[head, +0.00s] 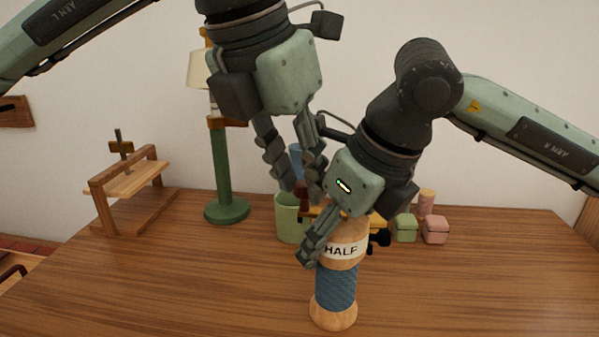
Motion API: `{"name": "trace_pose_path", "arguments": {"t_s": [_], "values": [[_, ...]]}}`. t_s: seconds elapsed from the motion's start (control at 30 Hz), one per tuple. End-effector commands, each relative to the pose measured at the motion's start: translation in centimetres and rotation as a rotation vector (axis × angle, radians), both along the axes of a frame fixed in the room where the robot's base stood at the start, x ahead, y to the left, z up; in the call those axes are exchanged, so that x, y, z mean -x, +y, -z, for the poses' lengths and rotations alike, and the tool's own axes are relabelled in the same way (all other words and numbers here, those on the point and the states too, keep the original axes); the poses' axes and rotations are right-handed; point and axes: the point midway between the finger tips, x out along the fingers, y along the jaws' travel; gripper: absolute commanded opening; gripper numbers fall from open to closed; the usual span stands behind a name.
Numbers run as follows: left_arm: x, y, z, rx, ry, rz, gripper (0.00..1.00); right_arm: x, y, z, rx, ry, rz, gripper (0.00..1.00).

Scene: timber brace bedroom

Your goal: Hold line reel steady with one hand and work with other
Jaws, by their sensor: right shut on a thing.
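The line reel (336,287) stands upright on the wooden table, with a blue wound middle, pale wood ends and a white band reading "HALF". My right gripper (314,248) comes down on its upper part from the right and is shut on it. One finger shows along the reel's left side; the other finger is hidden. My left gripper (302,190) hangs above and to the left of the reel, pointing down.
Behind the grippers stand a light green cup (288,222) and a partly hidden yellow-and-black object (377,222). A green box (404,229) and a pink box (435,230) are to the right. A green lamp (221,165) and wooden stand (128,182) are left. The front table is clear.

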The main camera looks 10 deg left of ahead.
Motion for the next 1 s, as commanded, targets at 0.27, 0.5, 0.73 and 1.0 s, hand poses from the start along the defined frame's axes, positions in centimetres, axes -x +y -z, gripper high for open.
{"name": "trace_pose_path", "arguments": {"t_s": [0.27,0.5,0.73,1.0], "values": [[0.4,0.2,-1.5,0.001,-0.003,0.001,0.3,0.0,0.0,0.0,0.001,-0.001,0.0,0.17],[1.7,1.0,-4.9,0.002,-0.003,0.0,0.3,0.0,0.0,0.0,0.001,-0.001,0.0,0.17],[2.5,1.5,-7.1,0.001,-0.001,0.0,0.3,0.0,0.0,0.0,-0.001,-0.001,0.0,0.17],[2.6,1.6,-7.4,0.001,-0.001,0.0,0.3,0.0,0.0,0.0,-0.001,-0.001,0.0,0.17]]}}
